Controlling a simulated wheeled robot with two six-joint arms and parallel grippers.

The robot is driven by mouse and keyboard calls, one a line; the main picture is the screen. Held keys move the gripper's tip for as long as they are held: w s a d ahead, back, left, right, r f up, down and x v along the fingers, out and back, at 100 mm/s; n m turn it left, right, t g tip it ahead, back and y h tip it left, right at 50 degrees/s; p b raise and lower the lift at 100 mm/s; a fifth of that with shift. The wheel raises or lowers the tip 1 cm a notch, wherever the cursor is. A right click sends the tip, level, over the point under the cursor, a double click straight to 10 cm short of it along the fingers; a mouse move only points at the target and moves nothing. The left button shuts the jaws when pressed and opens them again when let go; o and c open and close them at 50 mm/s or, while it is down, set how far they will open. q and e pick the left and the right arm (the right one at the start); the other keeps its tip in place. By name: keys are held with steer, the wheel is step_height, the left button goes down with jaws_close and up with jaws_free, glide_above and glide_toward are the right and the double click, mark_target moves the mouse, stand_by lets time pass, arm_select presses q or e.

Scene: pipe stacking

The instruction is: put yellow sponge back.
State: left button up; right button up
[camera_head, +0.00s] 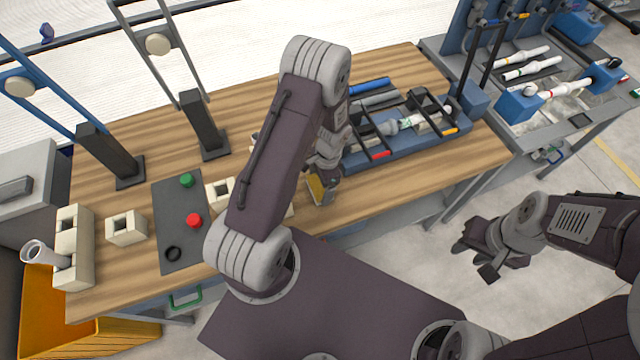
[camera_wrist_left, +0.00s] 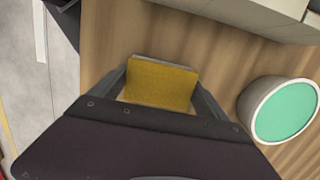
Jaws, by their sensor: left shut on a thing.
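The yellow sponge (camera_wrist_left: 160,85) is a flat yellow block between the two fingers of my left gripper (camera_wrist_left: 160,88). The fingers are shut on its sides. In the head view the sponge (camera_head: 316,188) shows as a small yellow patch near the front edge of the wooden table, and my left gripper (camera_head: 322,190) is around it, partly hidden by my arm. Whether the sponge touches the table is hard to tell. My right gripper (camera_head: 475,262) is off to the right, away from the table, with its fingers apart and nothing seen between them.
A blue fixture (camera_head: 400,150) with rods and clamps stands right of my left gripper. A dark panel (camera_head: 178,240) with green and red buttons lies left, beside cream blocks (camera_head: 127,228). A white cylinder with a green top (camera_wrist_left: 285,110) is close on the right in the wrist view.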

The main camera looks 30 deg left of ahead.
arm_select(q)
steer(key=o, duration=1)
steer(key=shift+o, duration=0.2)
step_height(320, 180, up, 12)
steer(key=w+d, duration=0.1)
steer(key=s+d+r+n+t, duration=0.1)
steer(key=s+d+r+n, duration=0.1)
steer(key=s+r+n, duration=0.1)
steer(key=s+d+r+n+t+h, duration=0.1)
steer(key=s+d+r+n, duration=0.1)
steer(key=s+n, duration=0.3)
steer(key=shift+s+r, duration=0.5)
steer(key=shift+s, duration=0.2)
